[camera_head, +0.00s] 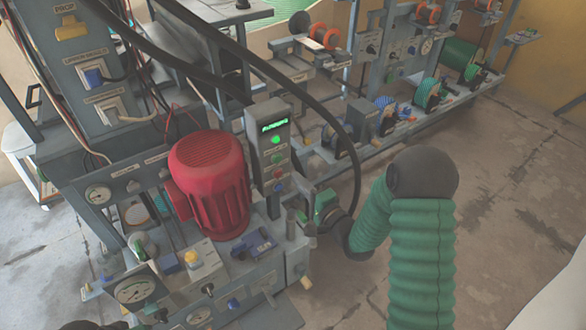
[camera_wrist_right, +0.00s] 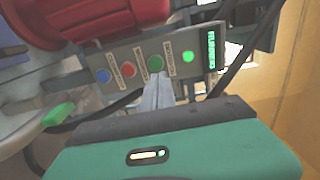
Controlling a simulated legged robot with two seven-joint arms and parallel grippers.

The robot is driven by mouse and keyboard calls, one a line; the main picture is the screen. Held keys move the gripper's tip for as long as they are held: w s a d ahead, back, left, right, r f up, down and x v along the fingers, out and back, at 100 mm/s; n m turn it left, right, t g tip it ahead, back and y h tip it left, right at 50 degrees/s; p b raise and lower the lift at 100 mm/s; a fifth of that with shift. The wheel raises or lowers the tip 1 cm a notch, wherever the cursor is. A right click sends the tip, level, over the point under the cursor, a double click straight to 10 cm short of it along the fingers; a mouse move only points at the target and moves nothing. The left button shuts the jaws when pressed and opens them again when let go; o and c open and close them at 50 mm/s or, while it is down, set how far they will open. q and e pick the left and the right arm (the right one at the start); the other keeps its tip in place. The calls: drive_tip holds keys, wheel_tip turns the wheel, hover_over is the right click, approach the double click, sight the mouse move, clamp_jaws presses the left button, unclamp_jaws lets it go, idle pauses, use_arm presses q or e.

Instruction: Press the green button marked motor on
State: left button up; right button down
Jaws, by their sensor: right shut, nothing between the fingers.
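The grey control panel (camera_head: 254,150) stands upright right of the red motor (camera_head: 210,180). From top to bottom it bears a green display, a bright green lamp (camera_head: 276,140), a darker green button (camera_head: 278,157), a red button and a blue button. In the right wrist view the green button (camera_wrist_right: 155,63) sits between the red button (camera_wrist_right: 127,69) and the lit lamp (camera_wrist_right: 189,56); its label is too blurred to read. My right gripper (camera_wrist_right: 156,84) is shut and empty, its tips just below the green button in that view. I cannot tell whether they touch.
A thick black cable (camera_head: 300,92) arches over the bench and comes down right of the panel. Gauges, a yellow button (camera_head: 192,257) and a blue part (camera_head: 252,246) crowd the bench front. Other machines line the back. The floor (camera_head: 510,210) at the right is clear.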

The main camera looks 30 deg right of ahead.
drive_tip(key=s, duration=0.2)
drive_tip(key=s+d, duration=0.1)
drive_tip(key=s, duration=0.1)
drive_tip(key=shift+s+d+p, duration=0.15)
drive_tip(key=shift+s+p, duration=0.2)
drive_tip(key=shift+s, duration=0.05)
drive_tip(key=shift+r, duration=0.1)
